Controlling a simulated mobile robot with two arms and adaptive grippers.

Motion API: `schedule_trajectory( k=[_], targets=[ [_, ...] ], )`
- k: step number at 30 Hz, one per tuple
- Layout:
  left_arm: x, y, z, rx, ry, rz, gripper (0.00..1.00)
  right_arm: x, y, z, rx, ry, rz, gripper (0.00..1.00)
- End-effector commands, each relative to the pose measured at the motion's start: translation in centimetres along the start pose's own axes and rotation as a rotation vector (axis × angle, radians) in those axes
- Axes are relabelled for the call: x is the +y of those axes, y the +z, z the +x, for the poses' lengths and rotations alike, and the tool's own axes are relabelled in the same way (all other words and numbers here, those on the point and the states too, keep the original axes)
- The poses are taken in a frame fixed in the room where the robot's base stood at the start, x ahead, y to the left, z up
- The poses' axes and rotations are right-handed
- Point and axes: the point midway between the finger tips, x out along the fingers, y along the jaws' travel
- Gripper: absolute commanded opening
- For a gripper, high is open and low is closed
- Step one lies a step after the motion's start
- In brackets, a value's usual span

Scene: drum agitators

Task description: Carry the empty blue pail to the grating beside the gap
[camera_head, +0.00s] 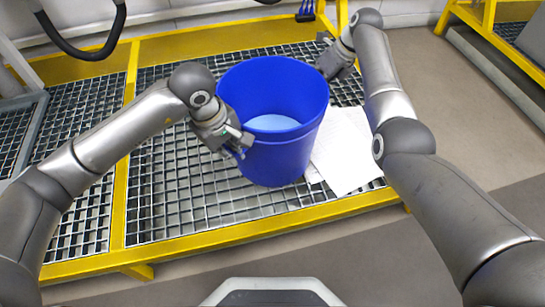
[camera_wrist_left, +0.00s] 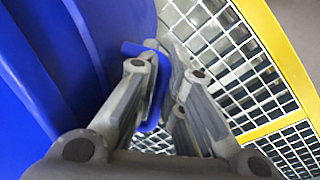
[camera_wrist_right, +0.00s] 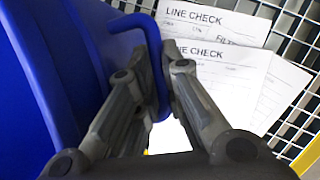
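The blue pail (camera_head: 262,163) stands upright in the middle of the head view, over the right part of a steel grating (camera_head: 175,195). A paler blue round surface shows inside it. I cannot tell whether its base touches the grating. My left gripper (camera_head: 240,145) is at the pail's left side, with its fingers closed about a blue side handle (camera_wrist_left: 131,48) in the left wrist view. My right gripper (camera_wrist_right: 160,85) is closed on the opposite side handle (camera_wrist_right: 128,22); in the head view the pail rim partly hides it. I cannot make out a gap in the grating.
White sheets (camera_head: 345,150), some headed "LINE CHECK", lie on the grating right of the pail. Yellow beams (camera_head: 210,238) edge the platform, and one divides it from more grating (camera_head: 88,215) at left. The grating left of the pail is clear. Grey floor (camera_head: 455,140) lies at right.

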Motion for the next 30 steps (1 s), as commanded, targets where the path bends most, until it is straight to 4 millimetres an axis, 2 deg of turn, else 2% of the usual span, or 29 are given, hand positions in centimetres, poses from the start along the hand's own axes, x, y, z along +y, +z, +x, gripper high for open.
schedule_trajectory(
  k=[1, 5, 20, 23, 30],
  targets=[
    [-0.2, -0.1, 0.0, 0.000, -0.008, -0.001, 0.15, -0.4, 0.0, -0.3, -0.003, -0.011, 0.002, 0.15],
    [-0.1, 0.0, 0.0, 0.000, -0.005, -0.001, 0.30, -0.2, 0.0, -0.2, -0.002, -0.008, 0.002, 0.31],
    [0.2, 0.0, -0.2, 0.001, 0.006, 0.000, 0.30, 0.3, 0.0, 0.2, 0.003, 0.006, -0.002, 0.31],
    [0.3, -0.1, -1.0, 0.002, 0.010, 0.001, 0.30, 0.3, 0.0, 0.2, 0.004, 0.008, -0.002, 0.31],
    [0.3, -0.1, -4.6, 0.004, 0.009, 0.000, 0.30, 0.4, -0.1, 0.3, 0.005, 0.010, -0.002, 0.31]
  ],
)
